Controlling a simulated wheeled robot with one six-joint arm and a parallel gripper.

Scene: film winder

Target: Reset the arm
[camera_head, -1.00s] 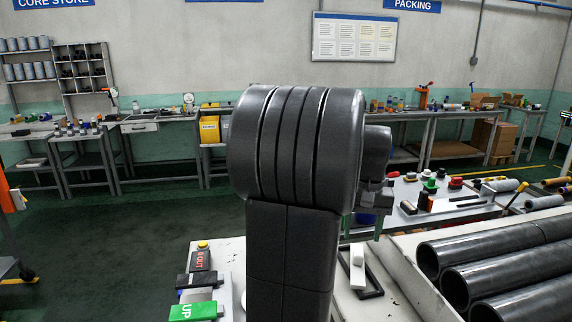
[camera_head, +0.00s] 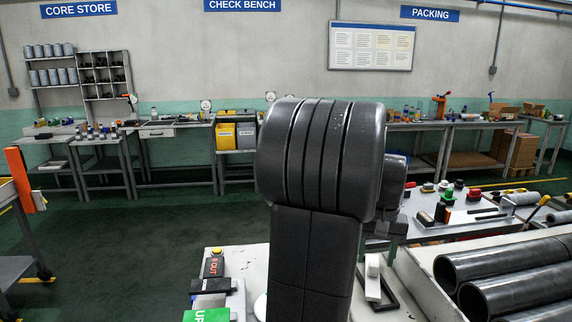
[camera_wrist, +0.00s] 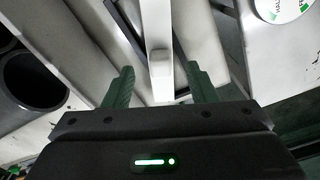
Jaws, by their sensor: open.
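My arm stands upright in the middle of the head view, its thick dark joint covering part of the machine behind it. My gripper (camera_wrist: 157,88) shows in the wrist view with its two green fingers spread apart. A white upright piece (camera_wrist: 160,70) lies in line with the gap between the fingers; I cannot tell how far beyond them it is. The same kind of white piece stands by a black frame (camera_head: 389,296) in the head view. The fingers are mostly hidden by my arm in the head view.
Large dark tubes (camera_head: 480,262) lie at the right. A green UP block (camera_head: 207,315) and a black OUT block (camera_head: 213,267) sit at the lower left. A side table (camera_head: 440,233) holds small parts. Open green floor (camera_head: 150,230) lies at the left, with benches along the wall.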

